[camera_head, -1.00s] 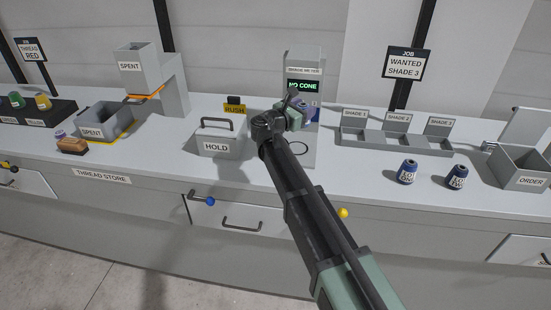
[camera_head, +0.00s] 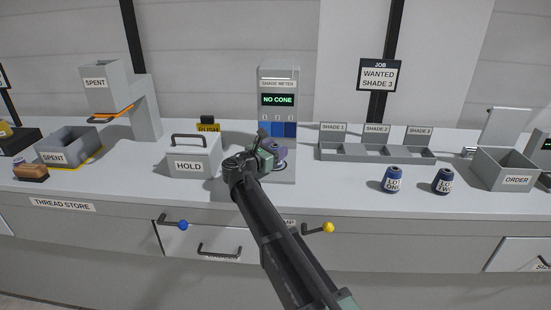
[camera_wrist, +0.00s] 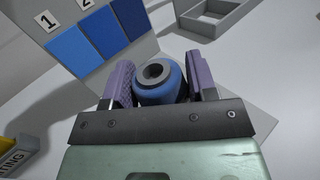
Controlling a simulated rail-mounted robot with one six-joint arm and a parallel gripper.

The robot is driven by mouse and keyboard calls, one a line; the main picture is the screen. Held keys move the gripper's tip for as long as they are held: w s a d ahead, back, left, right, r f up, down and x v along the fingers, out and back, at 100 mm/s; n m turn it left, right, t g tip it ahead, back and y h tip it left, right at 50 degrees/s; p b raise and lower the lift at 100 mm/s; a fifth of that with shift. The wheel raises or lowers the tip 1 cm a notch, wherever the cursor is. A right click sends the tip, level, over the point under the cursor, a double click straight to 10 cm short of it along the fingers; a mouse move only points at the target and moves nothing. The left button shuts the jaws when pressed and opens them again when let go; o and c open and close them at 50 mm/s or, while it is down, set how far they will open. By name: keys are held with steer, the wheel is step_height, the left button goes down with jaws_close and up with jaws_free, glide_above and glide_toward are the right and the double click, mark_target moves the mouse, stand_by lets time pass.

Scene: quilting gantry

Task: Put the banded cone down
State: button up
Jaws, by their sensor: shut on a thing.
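My gripper (camera_head: 272,150) is shut on a blue cone with a grey top (camera_wrist: 158,80), in front of the shade meter (camera_head: 278,82). In the wrist view, a purple finger lies on each side of the cone, and its grey top with a dark hole faces the camera. The banding cannot be made out clearly. In the head view, the cone is mostly hidden by my gripper. It is low over the meter's base plate (camera_head: 285,178); I cannot tell whether it touches. The meter's screen reads NO CONE.
The HOLD box (camera_head: 189,165) stands close left of my gripper. Shade trays (camera_head: 375,153) are at the right, with cones LOT ONE (camera_head: 393,180) and another LOT cone (camera_head: 442,181) before them. The ORDER bin (camera_head: 505,169) is far right. The sign says WANTED SHADE 3.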

steer(key=shift+f, duration=0.1)
steer(key=o, duration=1)
steer(key=shift+c, duration=0.2)
steer(key=shift+r, duration=0.4)
steer(key=v, duration=1.2)
steer(key=shift+f, duration=0.1)
